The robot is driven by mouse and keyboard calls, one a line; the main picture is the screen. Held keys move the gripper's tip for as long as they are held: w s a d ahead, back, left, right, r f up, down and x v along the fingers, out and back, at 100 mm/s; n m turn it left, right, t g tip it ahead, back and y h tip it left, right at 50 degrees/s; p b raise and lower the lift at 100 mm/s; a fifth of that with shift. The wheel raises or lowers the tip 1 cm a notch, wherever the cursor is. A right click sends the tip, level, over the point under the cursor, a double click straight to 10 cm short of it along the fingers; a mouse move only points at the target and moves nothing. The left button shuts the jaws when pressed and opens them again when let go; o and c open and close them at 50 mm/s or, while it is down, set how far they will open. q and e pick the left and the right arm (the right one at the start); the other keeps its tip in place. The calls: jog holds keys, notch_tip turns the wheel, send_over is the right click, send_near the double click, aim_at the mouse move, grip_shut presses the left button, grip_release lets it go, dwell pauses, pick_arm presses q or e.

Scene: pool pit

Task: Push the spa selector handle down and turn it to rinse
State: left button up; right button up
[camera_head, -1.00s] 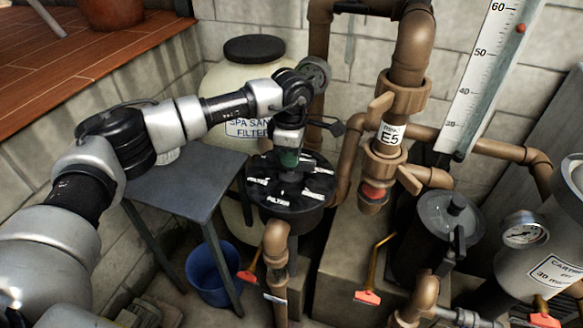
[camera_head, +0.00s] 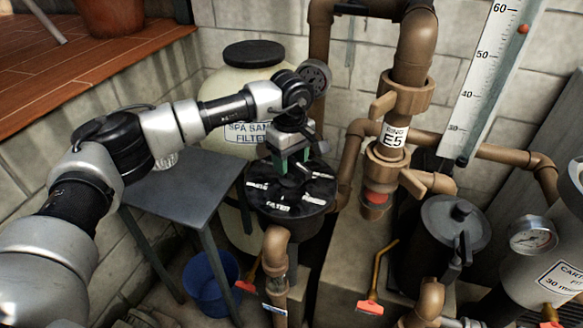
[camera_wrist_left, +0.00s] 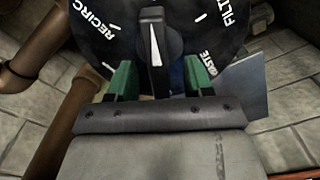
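The spa selector is a black round dial (camera_head: 290,207) with white labels, below my left gripper in the head view. My left gripper (camera_head: 290,161) has green fingers, which also show in the left wrist view (camera_wrist_left: 161,80). They are spread apart, with the handle's near end between or just beyond them. I cannot tell whether they touch it. My right gripper is not in view.
The cream spa sand filter tank (camera_head: 240,88) stands behind my arm. A grey table (camera_head: 190,190) is on the left, with a blue bucket (camera_head: 208,282) below. Brown pipes (camera_head: 407,50) rise close to the dial's right. A dark canister (camera_head: 440,225) stands further right.

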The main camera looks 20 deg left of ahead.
pick_arm(q)
jog(key=shift+r, duration=0.1)
dwell(0.3)
notch_tip(320, 180, up, 7)
jog(key=p, duration=0.4)
dwell(0.4)
